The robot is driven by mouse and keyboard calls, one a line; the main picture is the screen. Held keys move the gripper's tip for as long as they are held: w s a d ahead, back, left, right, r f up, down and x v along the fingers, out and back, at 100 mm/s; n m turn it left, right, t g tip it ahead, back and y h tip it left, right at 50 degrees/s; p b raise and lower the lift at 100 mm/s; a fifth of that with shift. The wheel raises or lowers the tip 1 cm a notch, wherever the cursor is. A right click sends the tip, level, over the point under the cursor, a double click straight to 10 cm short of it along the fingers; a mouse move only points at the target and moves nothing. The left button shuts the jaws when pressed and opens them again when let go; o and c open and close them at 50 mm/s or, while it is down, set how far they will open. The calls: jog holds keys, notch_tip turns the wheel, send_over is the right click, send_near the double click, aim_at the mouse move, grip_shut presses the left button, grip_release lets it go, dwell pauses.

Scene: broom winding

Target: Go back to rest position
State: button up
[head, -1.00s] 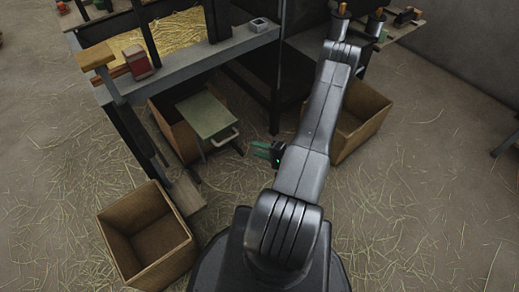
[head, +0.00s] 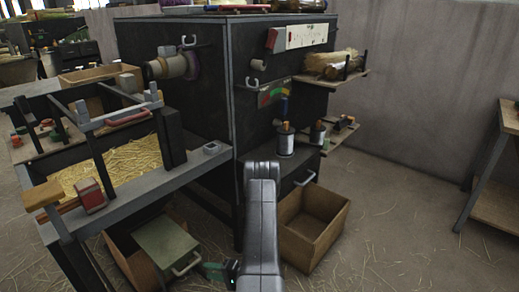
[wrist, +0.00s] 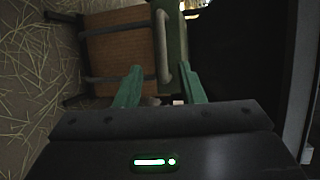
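My gripper (head: 212,270) has green fingers and shows low in the head view, at the bottom edge beside my grey arm. In the wrist view my gripper (wrist: 162,84) has its two fingers apart with nothing between them, so it is open and empty. A green-topped stool or box with a pale handle (head: 187,264) is just left of it in the head view. In the wrist view the handle (wrist: 160,45) lies beyond the fingertips; I cannot tell the exact gap.
A dark machine (head: 190,90) with a straw-filled trough (head: 170,182) stands ahead. Spools (head: 286,142) sit on a ledge above. A wooden table (head: 510,190) is at far right. Straw-strewn floor between is clear.

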aim_at(191, 266)
jog(key=b+x, duration=0.1)
jog(key=x, duration=0.8)
jog(key=shift+b, duration=0.3)
jog(key=shift+r, duration=0.1)
